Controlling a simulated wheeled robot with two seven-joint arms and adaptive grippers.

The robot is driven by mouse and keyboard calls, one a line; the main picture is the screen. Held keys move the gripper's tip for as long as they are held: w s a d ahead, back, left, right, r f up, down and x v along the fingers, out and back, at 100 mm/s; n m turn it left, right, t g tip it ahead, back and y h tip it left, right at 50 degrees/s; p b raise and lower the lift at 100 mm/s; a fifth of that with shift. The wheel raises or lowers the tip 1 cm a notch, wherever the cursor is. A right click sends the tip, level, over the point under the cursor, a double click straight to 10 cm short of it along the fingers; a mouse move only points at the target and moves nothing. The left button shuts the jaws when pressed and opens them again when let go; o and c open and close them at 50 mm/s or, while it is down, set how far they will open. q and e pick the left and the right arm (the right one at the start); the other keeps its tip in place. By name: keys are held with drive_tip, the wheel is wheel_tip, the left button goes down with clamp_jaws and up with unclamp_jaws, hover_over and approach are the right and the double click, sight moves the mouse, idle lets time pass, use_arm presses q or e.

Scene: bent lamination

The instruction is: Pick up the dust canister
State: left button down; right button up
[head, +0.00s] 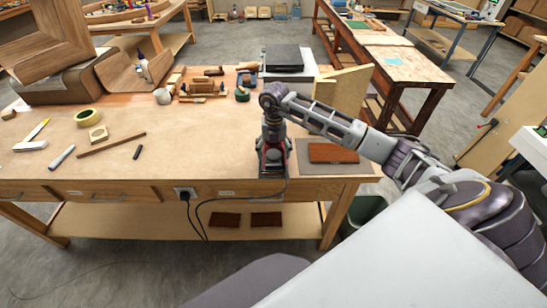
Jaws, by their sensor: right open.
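My right gripper (273,143) points down at the front right of the wooden workbench (190,140). Its jaws are open, around or just above a red and dark power tool (272,163) that looks like a sander. The gripper covers much of this tool, so I cannot tell whether it touches it. I cannot make out a separate dust canister; it may be part of the tool or hidden behind the gripper. My left gripper is out of view.
A reddish-brown wood block (333,153) lies on a grey mat (312,168) to the right. A black cord (212,199) runs over the bench's front edge to an outlet (185,193). Tape (88,117), pens and blocks lie at left. The bench middle is clear.

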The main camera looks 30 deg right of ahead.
drive_tip(key=shift+f, duration=1.1)
drive_tip(key=shift+c, duration=0.3)
drive_tip(key=c, duration=1.2)
